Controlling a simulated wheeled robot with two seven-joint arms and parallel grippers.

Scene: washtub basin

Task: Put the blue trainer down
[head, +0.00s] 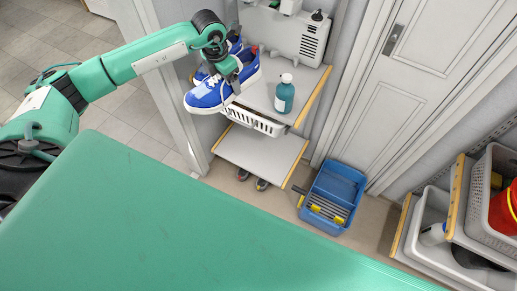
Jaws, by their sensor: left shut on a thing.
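A blue trainer (208,97) with a white sole and white laces hangs from my left gripper (232,78). The gripper is shut on it near its ankle opening, and the fingers partly hide it. The trainer is in front of the left side of the upper grey shelf (262,95); I cannot tell whether it touches the shelf. Another blue shoe (235,46) shows partly behind my wrist. My right gripper is not in view.
A teal bottle (284,95) stands on the upper shelf, right of the trainer. A white basket (262,123) is below that shelf. The lower shelf (262,152) looks bare. A blue tub (336,192) stands on the floor. Bins (430,222) are at the right.

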